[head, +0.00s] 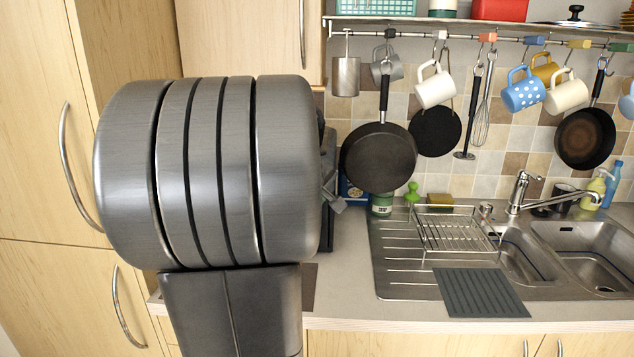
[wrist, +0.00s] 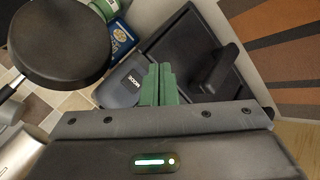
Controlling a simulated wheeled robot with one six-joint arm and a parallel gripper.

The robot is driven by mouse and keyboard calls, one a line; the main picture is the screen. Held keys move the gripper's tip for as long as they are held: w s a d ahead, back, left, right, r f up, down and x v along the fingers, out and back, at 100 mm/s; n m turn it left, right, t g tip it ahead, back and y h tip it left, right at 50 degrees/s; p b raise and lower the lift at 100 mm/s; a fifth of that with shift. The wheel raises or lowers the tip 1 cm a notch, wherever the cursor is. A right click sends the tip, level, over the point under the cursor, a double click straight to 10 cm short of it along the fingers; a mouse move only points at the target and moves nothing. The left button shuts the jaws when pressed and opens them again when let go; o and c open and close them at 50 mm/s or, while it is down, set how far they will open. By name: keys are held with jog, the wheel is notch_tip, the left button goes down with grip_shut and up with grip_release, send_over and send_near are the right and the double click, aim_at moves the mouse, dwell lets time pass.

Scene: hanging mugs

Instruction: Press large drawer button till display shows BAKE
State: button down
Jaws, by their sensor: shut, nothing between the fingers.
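In the wrist view my gripper (wrist: 159,86) shows as two green fingers, shut together with nothing between them. Behind and beside the fingers is a dark appliance (wrist: 188,45) with a black raised handle-like part (wrist: 222,68). A dark grey rounded piece (wrist: 123,84) with small white lettering, not surely readable, is left of the fingers. I cannot tell whether the fingertips touch the appliance. I cannot make out a large drawer button or a display reading BAKE. In the head view my arm covers most of the appliance; only a dark edge (head: 327,185) shows.
A hanging black pan (head: 379,158) is close to the right of my arm; it also shows in the wrist view (wrist: 58,45). A green-lidded jar (head: 382,203) stands on the counter below it. Mugs hang from a rail further right. The drying rack (head: 455,230) stands by the sink.

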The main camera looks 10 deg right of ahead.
jog(key=shift+w+d+p, duration=0.25)
jog(key=shift+w, duration=0.65)
jog(key=shift+w+d+p, duration=0.2)
jog(key=shift+w+d, duration=0.05)
jog(key=shift+w, duration=0.65)
jog(key=shift+w+d+p, duration=0.25)
jog(key=shift+w, duration=0.65)
jog(key=shift+w, duration=0.1)
jog(key=shift+w+d, duration=0.15)
jog(key=shift+w, duration=0.15)
jog(key=shift+w+d, duration=0.1)
jog(key=shift+w, duration=0.2)
dwell(0.4)
dwell(0.4)
jog(key=shift+s+a, duration=0.25)
jog(key=shift+s, duration=0.5)
